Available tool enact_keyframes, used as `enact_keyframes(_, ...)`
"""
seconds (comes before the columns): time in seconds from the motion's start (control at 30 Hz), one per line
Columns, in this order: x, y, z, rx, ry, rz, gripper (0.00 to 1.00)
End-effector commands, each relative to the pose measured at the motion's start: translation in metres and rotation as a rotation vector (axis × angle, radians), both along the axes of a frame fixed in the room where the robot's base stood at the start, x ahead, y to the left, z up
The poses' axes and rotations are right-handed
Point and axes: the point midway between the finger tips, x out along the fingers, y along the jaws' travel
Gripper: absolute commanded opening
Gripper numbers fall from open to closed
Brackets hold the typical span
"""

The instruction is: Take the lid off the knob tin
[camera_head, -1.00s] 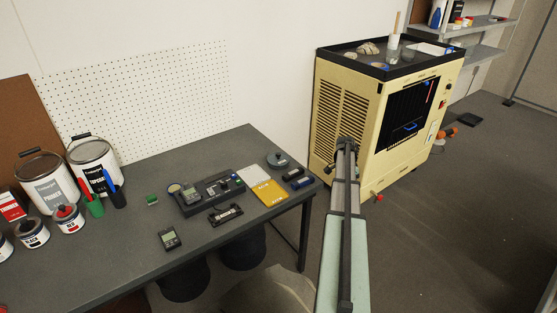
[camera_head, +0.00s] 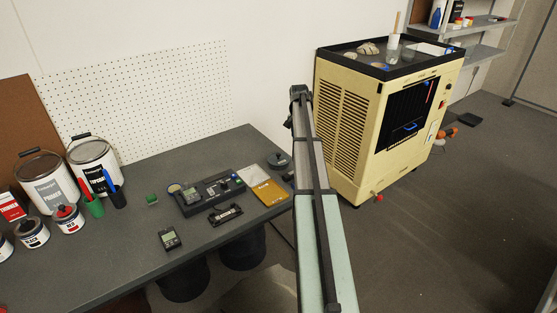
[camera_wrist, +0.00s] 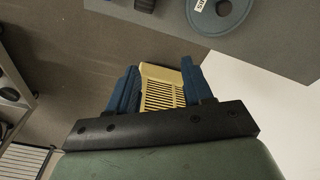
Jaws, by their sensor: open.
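A round grey tin with a small raised middle (camera_head: 278,160) sits near the back right corner of the grey table. I take it for the knob tin; its lid looks to be on. In the wrist view a round blue-grey disc-shaped top with a white label (camera_wrist: 239,14), likely the same tin, is cut off by the top edge. My gripper (camera_wrist: 160,66) is open and empty, with its two blue fingers apart, away from the tin. In the head view my arm's end shows above and right of the tin, and the fingers cannot be made out.
The grey table (camera_head: 130,243) holds a dark device (camera_head: 212,190), a yellow card (camera_head: 268,193), a small meter (camera_head: 170,238) and paint cans at the left. A cream cabinet (camera_head: 340,130) stands right of my arm. A white pegboard (camera_head: 140,90) backs the table.

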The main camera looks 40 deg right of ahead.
Motion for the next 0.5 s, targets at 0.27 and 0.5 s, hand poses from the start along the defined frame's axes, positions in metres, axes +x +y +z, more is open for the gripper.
enact_keyframes(0.27, 0.049, 0.073, 0.041, 0.006, -0.041, 0.262, 0.51)
enact_keyframes(0.5, 0.055, 0.079, 0.034, 0.006, -0.046, 0.292, 0.51)
